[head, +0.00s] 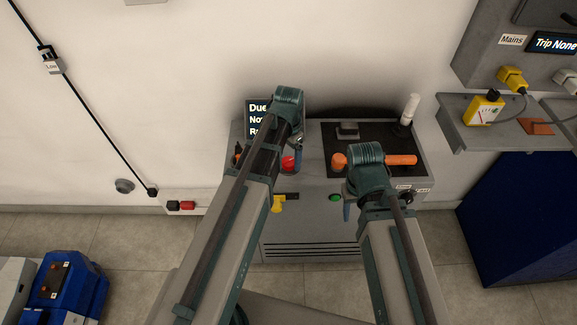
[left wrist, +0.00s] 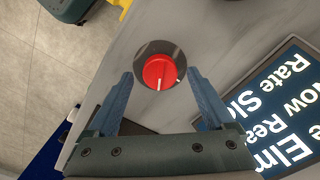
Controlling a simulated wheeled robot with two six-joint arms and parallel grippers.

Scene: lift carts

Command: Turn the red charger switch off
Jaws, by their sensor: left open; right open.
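The red charger switch (head: 288,163) is a round knob on top of the grey cabinet (head: 310,225), partly hidden by my left arm in the head view. In the left wrist view the red knob (left wrist: 160,72) sits on a dark round plate, and its white line points down in the picture. My left gripper (left wrist: 160,76) is open, with a blue finger on each side of the knob and gaps between. Whether the fingertips reach down beside it is hard to tell. My right gripper (head: 347,211) is open and empty at the cabinet's front right, its fingers mostly hidden.
A lit display (head: 254,107) stands behind the knob. A yellow handle (head: 278,203) and a green button (head: 335,197) are on the cabinet front. An orange cylinder (head: 402,160) and a white cylinder (head: 410,108) are on the right of the top. A blue cabinet (head: 520,215) stands at right.

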